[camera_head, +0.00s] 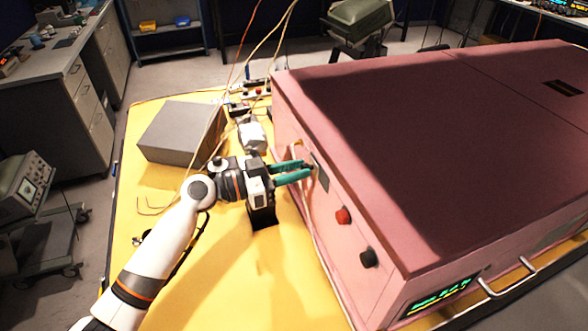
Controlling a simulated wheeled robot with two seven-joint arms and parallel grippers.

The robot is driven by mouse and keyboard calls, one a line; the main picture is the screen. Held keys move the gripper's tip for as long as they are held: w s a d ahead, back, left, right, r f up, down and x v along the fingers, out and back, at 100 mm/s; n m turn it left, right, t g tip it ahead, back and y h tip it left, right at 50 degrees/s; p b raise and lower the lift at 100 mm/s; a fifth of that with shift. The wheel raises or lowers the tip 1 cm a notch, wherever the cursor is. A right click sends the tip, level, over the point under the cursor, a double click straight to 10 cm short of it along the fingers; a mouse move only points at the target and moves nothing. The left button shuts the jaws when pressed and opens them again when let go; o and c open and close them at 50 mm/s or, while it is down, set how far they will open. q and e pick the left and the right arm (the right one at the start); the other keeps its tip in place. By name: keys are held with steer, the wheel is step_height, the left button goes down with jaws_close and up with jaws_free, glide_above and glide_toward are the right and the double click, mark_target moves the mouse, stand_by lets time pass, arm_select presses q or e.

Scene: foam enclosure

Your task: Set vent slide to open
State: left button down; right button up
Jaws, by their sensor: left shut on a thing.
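The pink foam enclosure (415,130) fills the right half of the head view. On its left side panel is a small dark vent plate (320,175), which I take to be the vent slide. My left gripper (308,170) reaches it from the left, with teal fingers shut on a small part at the plate's left edge. The fingertips hide most of that part, so I cannot tell the slide's position. My right gripper is not in view.
A red knob (343,215) and a black knob (369,258) sit on the same panel, nearer the front. A grey box (180,132) stands on the yellow table (150,240). Loose cables (312,235) run along the enclosure's side. A green display (443,294) and handle (508,281) are at the front.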

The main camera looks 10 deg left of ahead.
mark_target(325, 180)
arm_select(q)
steer(key=s+d, duration=0.1)
steer(key=s, duration=0.1)
steer(key=s+d, duration=0.1)
steer(key=shift+s+d, duration=0.3)
steer(key=shift+s, duration=0.05)
steer(key=shift+w, duration=0.1)
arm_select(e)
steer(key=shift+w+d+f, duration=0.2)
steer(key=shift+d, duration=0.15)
arm_select(q)
steer(key=c, duration=1.5)
jaws_free()
steer(key=shift+o, duration=1.3)
steer(key=shift+d, duration=0.15)
